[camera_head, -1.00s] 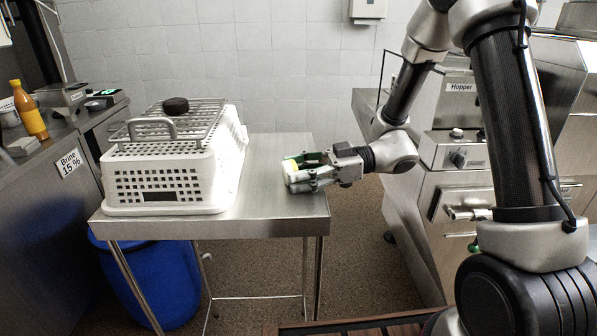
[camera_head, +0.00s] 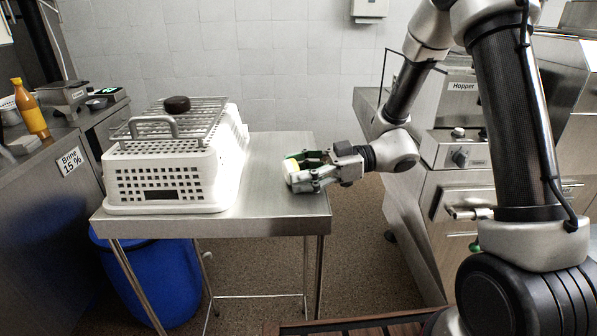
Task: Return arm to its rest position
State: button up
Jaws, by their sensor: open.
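My gripper (camera_head: 298,170) is over the right part of the steel table (camera_head: 270,150), at the end of my arm that reaches in from the right. Its fingers point left and are spread open. A small pale-yellow piece (camera_head: 291,168) shows between or just at the fingertips. I cannot tell whether the fingers touch it.
A white perforated basket (camera_head: 190,185) stands on the table's left part, with a wire rack (camera_head: 200,112) on top and a dark round piece (camera_head: 177,104) on it. A blue bin (camera_head: 160,280) is below. The Hopper machine (camera_head: 462,155) stands right.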

notch_tip(320, 180, up, 10)
dwell(0.3)
jog(key=s+d+f+m+h, duration=0.2)
jog(key=s+d+m+h, duration=0.65)
jog(key=s+d, duration=0.5)
jog(key=s+d+r+m+t+h, duration=0.2)
jog(key=d+m+t+h, duration=0.3)
jog(key=d, duration=1.3)
jog(key=s+m+h, duration=0.1)
jog(key=m+h, duration=0.2)
jog(key=m, duration=0.2)
jog(key=shift+r+m+t, duration=0.2)
jog(key=shift+m+t, duration=0.15)
jog(key=shift+t, duration=0.05)
